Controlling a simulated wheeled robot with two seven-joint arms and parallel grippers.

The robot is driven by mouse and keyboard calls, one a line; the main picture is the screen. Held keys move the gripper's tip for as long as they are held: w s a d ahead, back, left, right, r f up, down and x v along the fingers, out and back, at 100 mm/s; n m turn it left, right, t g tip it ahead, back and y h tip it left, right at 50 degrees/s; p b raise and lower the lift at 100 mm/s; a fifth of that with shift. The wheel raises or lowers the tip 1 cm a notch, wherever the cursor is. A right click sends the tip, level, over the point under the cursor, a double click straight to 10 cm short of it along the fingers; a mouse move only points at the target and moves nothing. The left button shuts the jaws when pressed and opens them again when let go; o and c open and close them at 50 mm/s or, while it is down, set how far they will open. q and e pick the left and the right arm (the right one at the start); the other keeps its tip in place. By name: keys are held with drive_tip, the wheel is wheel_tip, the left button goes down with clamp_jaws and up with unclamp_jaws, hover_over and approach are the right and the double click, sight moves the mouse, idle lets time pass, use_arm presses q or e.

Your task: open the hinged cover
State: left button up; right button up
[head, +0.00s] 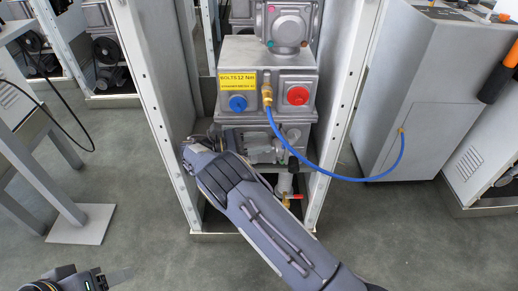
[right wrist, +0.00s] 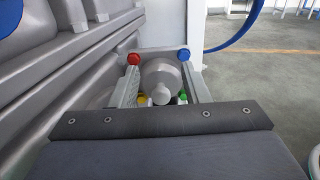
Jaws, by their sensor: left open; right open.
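A grey cast housing (head: 268,72) stands inside the white frame, with a lower grey block (head: 300,118) beneath it. I cannot tell which part is the hinged cover. My right arm reaches in from the lower right and bends at the block's left. My right gripper (head: 262,148) points right across the block's front, partly hard to tell from it. In the right wrist view the right gripper (right wrist: 159,70) is open, and a round grey part (right wrist: 161,82) shows between its fingers; contact is unclear. My left gripper (head: 108,280) is open and empty at the bottom left.
A blue cap (head: 238,103), red cap (head: 297,95) and yellow label (head: 237,82) are on the housing. A blue hose (head: 330,175) loops right to a grey cabinet (head: 420,90). White frame posts (head: 160,110) flank the opening.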

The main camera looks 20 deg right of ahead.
drive_tip(key=s+a+r+p, duration=0.4)
drive_tip(key=s+r, duration=0.5)
drive_tip(key=s, duration=0.4)
drive_tip(key=shift+s+r+p, duration=0.2)
drive_tip(key=shift+r+p, duration=0.1)
drive_tip(key=shift+p, duration=0.5)
drive_tip(key=shift+c, duration=0.3)
